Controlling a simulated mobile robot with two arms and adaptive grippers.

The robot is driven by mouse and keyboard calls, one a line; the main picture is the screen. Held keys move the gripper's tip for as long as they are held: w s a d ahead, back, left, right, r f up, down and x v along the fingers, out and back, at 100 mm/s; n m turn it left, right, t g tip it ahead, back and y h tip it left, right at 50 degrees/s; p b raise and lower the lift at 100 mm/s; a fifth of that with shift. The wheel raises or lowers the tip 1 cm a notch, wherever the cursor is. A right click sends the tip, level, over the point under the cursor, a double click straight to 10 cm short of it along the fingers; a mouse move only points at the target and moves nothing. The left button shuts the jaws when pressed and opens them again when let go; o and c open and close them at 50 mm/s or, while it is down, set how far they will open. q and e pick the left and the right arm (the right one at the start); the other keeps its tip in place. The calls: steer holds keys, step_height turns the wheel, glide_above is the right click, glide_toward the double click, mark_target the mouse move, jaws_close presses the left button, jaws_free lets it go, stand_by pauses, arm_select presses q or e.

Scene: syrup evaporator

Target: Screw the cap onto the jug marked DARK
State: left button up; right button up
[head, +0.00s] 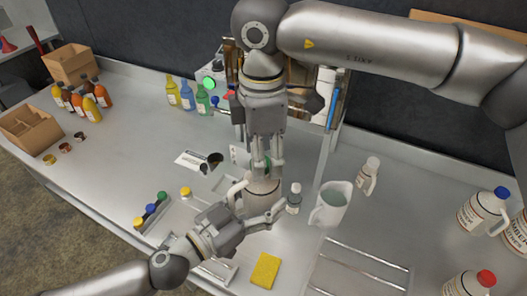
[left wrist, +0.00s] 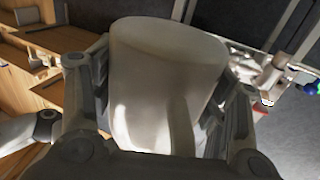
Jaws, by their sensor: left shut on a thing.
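A cream jug (head: 262,192) stands upright on the steel bench; no DARK marking is readable on it. My left gripper (head: 258,212) is shut on this jug, and in the left wrist view the jug's pale body (left wrist: 165,85) fills the space between the fingers. My right gripper (head: 264,168) points straight down over the jug's top, with its fingers on both sides of the neck. A sliver of green shows between those fingers, possibly a cap. The fingers hide most of it, so I cannot tell whether they grip it or how it sits.
A small bottle (head: 294,198) and a clear pitcher (head: 331,204) stand close right of the jug. A rack with coloured caps (head: 151,210) is at left, a yellow sponge (head: 265,270) in front. Large jugs (head: 480,213) stand at right.

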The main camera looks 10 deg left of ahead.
arm_select(q)
steer(key=shift+w+r, duration=0.1)
steer(key=shift+r, duration=0.05)
arm_select(e)
step_height(320, 180, up, 12)
stand_by(0.7)
stand_by(0.4)
